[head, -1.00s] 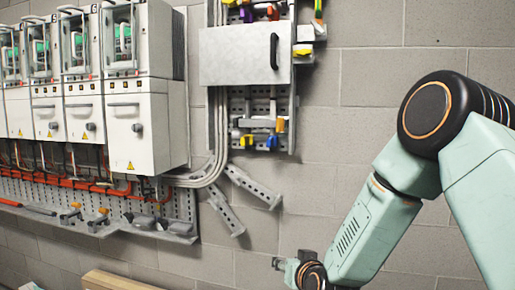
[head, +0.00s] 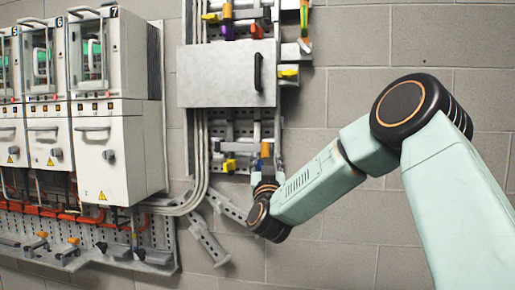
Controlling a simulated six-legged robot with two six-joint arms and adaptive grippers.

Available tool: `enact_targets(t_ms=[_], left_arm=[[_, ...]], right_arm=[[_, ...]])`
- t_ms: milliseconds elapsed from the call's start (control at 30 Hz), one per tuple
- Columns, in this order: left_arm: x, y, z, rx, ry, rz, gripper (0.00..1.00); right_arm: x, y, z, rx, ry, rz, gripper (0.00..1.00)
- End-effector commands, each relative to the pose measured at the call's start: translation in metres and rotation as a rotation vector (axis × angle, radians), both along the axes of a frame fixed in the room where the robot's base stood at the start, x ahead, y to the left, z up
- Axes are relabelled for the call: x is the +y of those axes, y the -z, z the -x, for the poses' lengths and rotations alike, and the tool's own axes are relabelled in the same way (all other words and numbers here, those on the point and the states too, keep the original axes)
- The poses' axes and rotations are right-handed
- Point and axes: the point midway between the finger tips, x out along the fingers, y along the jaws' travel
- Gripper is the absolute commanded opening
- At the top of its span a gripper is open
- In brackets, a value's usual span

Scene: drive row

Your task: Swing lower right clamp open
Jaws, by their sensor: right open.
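The lower right clamp has an orange handle (head: 265,150) that stands upright below the grey cover plate (head: 222,85). My right gripper (head: 265,172) is just below this handle, in front of the clamp's lower part, and hides it. The gripper is open; it looks small and dark, and I cannot tell whether its fingers touch the clamp. A yellow clamp part (head: 229,165) shows to the left at about the same height. My left gripper is not in view.
Grey drive cabinets (head: 112,150) stand on the left. Angled slotted brackets (head: 208,240) and bent grey conduits (head: 185,207) lie left of and below my right gripper. More coloured clamps (head: 289,72) sit around the plate. The block wall (head: 400,50) on the right is bare.

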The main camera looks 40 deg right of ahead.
Motion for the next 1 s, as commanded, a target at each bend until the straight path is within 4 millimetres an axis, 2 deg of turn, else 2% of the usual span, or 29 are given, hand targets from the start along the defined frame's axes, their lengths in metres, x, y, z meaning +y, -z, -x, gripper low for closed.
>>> enact_targets(t_ms=[167, 400, 600, 1000], left_arm=[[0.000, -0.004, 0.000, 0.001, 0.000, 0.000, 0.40], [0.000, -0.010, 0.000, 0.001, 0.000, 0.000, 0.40], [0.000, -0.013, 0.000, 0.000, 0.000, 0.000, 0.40], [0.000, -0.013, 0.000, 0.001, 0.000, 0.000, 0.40]], right_arm=[[-0.012, -0.009, -0.010, -0.001, 0.004, 0.004, 0.47], [-0.032, -0.022, -0.037, 0.001, 0.000, 0.004, 0.47], [-0.042, -0.029, -0.052, 0.001, -0.003, 0.004, 0.47], [-0.045, -0.030, -0.058, 0.001, -0.005, 0.001, 0.47]])
